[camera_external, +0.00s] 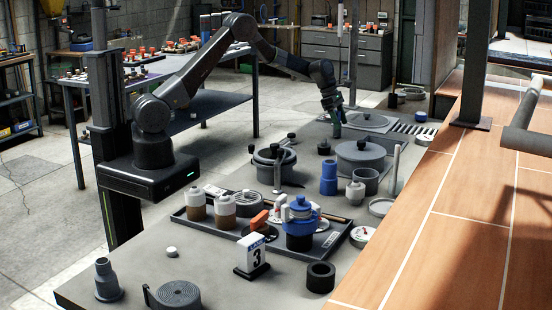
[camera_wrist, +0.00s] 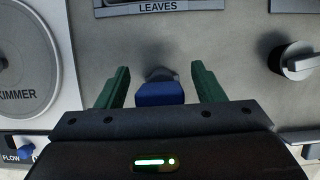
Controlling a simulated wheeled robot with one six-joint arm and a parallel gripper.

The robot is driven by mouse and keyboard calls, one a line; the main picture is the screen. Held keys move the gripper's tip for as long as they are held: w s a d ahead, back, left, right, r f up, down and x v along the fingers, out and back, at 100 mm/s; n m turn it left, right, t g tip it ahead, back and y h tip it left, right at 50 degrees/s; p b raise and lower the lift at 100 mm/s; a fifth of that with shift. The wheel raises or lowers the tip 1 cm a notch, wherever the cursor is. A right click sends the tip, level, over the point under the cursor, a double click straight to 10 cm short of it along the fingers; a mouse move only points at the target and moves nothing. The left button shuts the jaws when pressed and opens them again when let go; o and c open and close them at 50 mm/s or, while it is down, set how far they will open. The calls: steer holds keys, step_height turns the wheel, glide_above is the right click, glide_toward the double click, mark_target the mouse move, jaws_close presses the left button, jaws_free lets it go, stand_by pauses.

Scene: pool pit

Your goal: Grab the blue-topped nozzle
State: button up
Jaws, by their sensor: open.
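In the wrist view, the blue-topped nozzle (camera_wrist: 160,93) shows a blue block-like top with a grey rounded part beyond it. It lies between the two green fingers of my gripper (camera_wrist: 160,70), with a visible gap on each side. The fingers are apart and do not visibly press on it. The gripper's dark palm hides the near end of the nozzle. In the external view, my gripper (camera_external: 337,122) points down over the far part of the grey bench, and I cannot make out the nozzle there.
A skimmer lid (camera_wrist: 28,62) is left of the gripper and a grey knob (camera_wrist: 297,62) is right. A slot labelled LEAVES (camera_wrist: 157,7) is ahead. In the external view, a lidded grey pot (camera_external: 361,157) and a blue stepped cylinder (camera_external: 329,178) stand nearer the camera.

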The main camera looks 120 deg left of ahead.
steer(key=c, duration=1.2)
